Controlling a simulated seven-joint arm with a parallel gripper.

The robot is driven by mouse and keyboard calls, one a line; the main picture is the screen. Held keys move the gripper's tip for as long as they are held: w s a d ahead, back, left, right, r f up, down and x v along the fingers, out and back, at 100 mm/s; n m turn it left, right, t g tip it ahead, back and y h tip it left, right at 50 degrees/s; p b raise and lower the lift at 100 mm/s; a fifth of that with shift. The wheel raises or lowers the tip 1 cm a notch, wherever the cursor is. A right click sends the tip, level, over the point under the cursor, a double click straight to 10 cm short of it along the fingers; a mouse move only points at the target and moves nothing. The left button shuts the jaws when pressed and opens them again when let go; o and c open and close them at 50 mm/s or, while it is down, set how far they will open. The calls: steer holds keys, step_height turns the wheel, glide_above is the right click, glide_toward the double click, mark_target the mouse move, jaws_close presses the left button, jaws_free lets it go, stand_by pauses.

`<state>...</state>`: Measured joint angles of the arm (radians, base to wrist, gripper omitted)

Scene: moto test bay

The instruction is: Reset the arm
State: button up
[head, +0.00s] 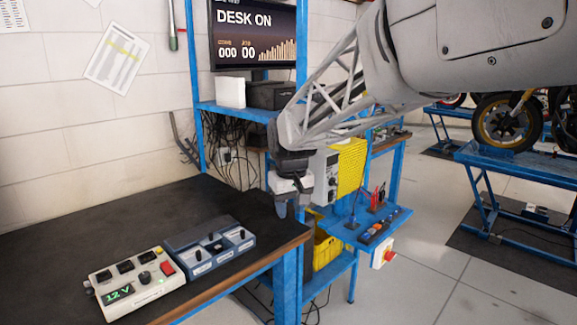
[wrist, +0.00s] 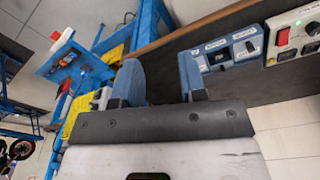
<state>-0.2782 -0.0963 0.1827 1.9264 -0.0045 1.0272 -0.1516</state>
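My arm reaches in from the upper right of the head view, and my gripper (head: 289,205) points down by the right edge of the dark bench top (head: 150,215). In the wrist view my gripper (wrist: 161,75) shows two blue fingers apart, with nothing between them. It appears to hang clear of the bench, touching nothing that I can see.
A cream control box (head: 135,285) reading "12 V", with a red switch, and a blue-grey switch box (head: 210,245) sit on the bench. Beyond my gripper is a blue shelf (head: 375,225) with small tools. A screen (head: 253,35) reads "DESK ON". A motorcycle lift (head: 520,165) stands right.

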steer(key=s+d+f+m, duration=0.1)
steer(key=s+d, duration=0.5)
steer(key=s, duration=0.5)
steer(key=s+d+f+m+t, duration=0.1)
steer(key=s+d+f+m, duration=0.1)
steer(key=s+d, duration=0.4)
steer(key=s+d+f+m, duration=0.2)
steer(key=s+d, duration=0.4)
steer(key=s, duration=1)
steer(key=shift+f, duration=0.25)
